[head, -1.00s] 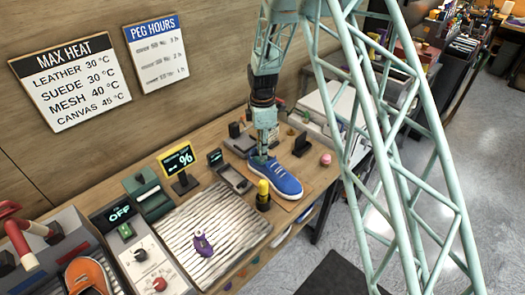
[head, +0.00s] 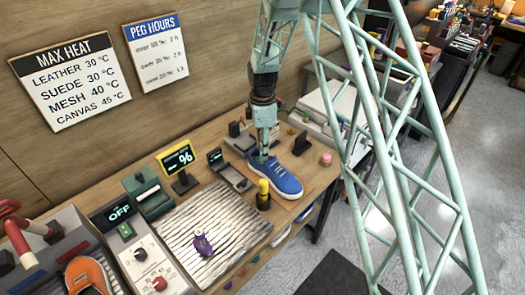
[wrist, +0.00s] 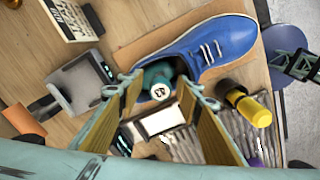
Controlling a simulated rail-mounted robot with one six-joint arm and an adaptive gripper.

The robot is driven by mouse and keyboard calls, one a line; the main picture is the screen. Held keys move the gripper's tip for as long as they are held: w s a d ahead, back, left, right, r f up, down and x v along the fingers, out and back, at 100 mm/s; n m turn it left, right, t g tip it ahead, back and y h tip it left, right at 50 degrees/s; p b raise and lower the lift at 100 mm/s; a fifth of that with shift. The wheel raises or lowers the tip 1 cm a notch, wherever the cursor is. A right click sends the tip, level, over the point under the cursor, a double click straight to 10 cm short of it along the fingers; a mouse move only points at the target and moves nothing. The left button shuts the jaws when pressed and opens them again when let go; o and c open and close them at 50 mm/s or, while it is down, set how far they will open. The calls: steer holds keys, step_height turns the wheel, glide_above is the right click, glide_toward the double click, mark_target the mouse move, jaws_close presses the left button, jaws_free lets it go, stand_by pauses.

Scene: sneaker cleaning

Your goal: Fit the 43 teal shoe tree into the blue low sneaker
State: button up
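The blue low sneaker (head: 282,180) stands on a brown mat at the right end of the bench, and it fills the upper middle of the wrist view (wrist: 215,45). The teal shoe tree with a white 43 label (wrist: 160,90) sits at the sneaker's heel opening, its front part hidden inside the shoe. My gripper (wrist: 158,82) is over the heel, its two gold-padded fingers apart on either side of the labelled end, with visible gaps. In the head view my gripper (head: 263,157) points down at the heel, and the tree is hard to make out.
A yellow-capped bottle (head: 263,194) stands close beside the sneaker. A grey device (head: 234,177) lies to the left, with the ridged pale mat (head: 215,228) and a purple item (head: 203,244) in front. A pink object (head: 325,159) lies to the right of the sneaker.

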step_height(320, 180, up, 11)
steer(key=shift+r, duration=0.15)
stand_by(0.5)
steer(key=shift+r, duration=0.1)
stand_by(0.8)
steer(key=s+d+r+m+t+b, duration=0.1)
steer(key=s+d+r+m+b, duration=0.2)
steer(key=s+d+r+m, duration=0.55)
steer(key=s+d+r+m+t+b, duration=0.15)
steer(key=s+d+r, duration=0.45)
steer(key=s+r, duration=0.8)
steer(key=s+d+m+b, duration=0.3)
steer(key=s+d+m, duration=0.1)
steer(key=s, duration=1.1)
steer(key=s+d+f+m+t+b, duration=0.1)
steer(key=s+d+m, duration=0.3)
steer(key=s, duration=1.1)
steer(key=shift+s+f+m+b, duration=0.3)
steer(key=shift+m+b, duration=0.6)
steer(key=shift+m, duration=0.3)
